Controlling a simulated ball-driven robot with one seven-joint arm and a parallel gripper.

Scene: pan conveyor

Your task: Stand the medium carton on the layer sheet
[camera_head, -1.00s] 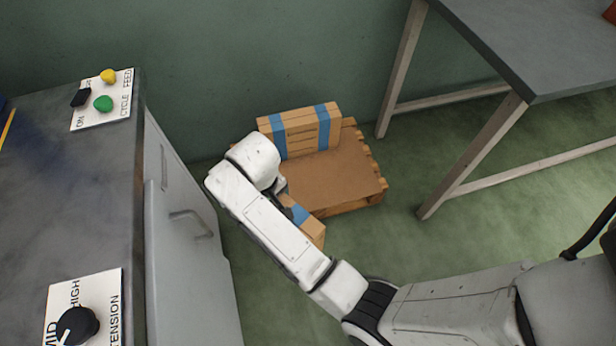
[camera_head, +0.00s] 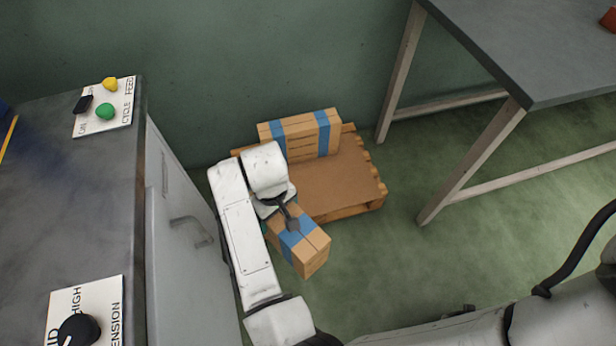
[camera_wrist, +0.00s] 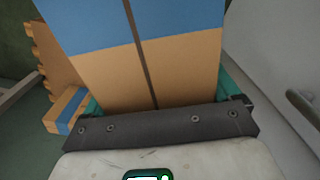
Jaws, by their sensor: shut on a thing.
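My gripper (camera_head: 286,212) is shut on the medium carton (camera_head: 313,258), a tan box with blue bands, in the head view. The carton is in front of the pallet's near left side, tilted; my wrist hides part of it. In the wrist view the carton (camera_wrist: 180,70) fills the middle between the teal fingers of my gripper (camera_wrist: 162,98). The layer sheet (camera_head: 335,180) is a flat brown sheet on the wooden pallet (camera_head: 352,208). Its left part is hidden behind my arm.
Another tan carton with blue bands (camera_head: 300,137) stands along the sheet's back edge. A grey cabinet with a control panel (camera_head: 180,215) is close on the left. A grey table (camera_head: 540,45) stands at the right. The front and middle of the sheet look clear.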

